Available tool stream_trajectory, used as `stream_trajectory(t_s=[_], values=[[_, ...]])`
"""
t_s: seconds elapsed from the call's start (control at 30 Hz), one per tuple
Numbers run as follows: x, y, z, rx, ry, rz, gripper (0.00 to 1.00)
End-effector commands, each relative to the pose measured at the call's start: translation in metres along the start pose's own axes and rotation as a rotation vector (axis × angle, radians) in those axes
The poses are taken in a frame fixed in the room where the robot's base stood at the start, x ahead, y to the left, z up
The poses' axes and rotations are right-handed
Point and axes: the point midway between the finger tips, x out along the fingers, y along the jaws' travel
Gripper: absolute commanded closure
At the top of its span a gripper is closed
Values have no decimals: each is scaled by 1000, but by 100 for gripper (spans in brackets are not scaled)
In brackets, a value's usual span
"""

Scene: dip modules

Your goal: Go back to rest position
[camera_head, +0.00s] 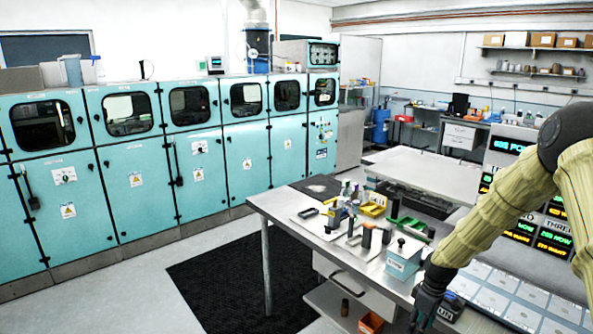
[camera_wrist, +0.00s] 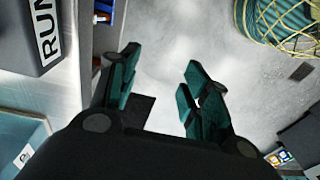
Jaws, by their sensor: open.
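My gripper (camera_head: 424,302) hangs low at the bottom right of the head view, just off the front of the workbench. My arm in its yellow cover bends down to it from the right edge. In the wrist view my gripper (camera_wrist: 158,92) has its two teal-padded fingers spread apart, with only grey floor between them. It holds nothing.
The workbench (camera_head: 283,206) carries tools, a yellow tray (camera_head: 373,209) and a light blue box (camera_head: 403,258) close to my gripper. A grey block marked RUN (camera_wrist: 45,40) is at the wrist view's upper left. Teal cabinets (camera_head: 130,185) line the left; a black mat (camera_head: 240,280) covers open floor.

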Motion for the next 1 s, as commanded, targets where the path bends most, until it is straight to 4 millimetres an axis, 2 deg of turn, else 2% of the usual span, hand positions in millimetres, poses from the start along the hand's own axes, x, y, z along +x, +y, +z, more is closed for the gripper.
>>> stream_trajectory(t_s=[0.03, 0.2, 0.37, 0.5, 0.6, 0.73, 0.8, 0.9, 1.0], values=[[30, -21, 6, 26, -3, -10, 53], [102, -84, 25, 136, 7, -23, 53], [163, -149, 55, 254, 6, -32, 53], [207, -207, 90, 366, 0, -32, 53], [233, -250, 120, 449, -9, -27, 53], [258, -305, 164, 562, -23, -12, 53], [266, -332, 188, 619, -31, 1, 53], [270, -362, 218, 690, -38, 23, 53], [269, -382, 238, 739, -43, 40, 53]])
